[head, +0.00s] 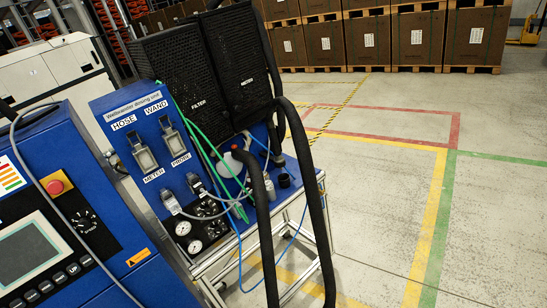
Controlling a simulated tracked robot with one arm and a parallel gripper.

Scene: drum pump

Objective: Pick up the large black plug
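I cannot single out a large black plug with certainty. A small black cylindrical piece (284,180) stands on the blue deck of the dosing unit, right of a pale fitting (269,187). Two thick black hoses, one on the left (262,215) and one on the right (318,210), arch down in front of the unit and leave the bottom edge; their lower ends are out of view. The blue panel (118,142) has grey latched sockets under HOSE (145,157) and WAND (176,143). Grey plugs with cables sit below, at METER (171,203) and PROBE (195,184). My gripper is not in view.
A blue console (118,232) with a red stop button (55,186) stands at left. Black METER and FILTER housings (205,65) rise behind the panel. Green and blue tubes cross the unit. Boxes on pallets (415,38) line the back. The floor at right (490,220) is clear.

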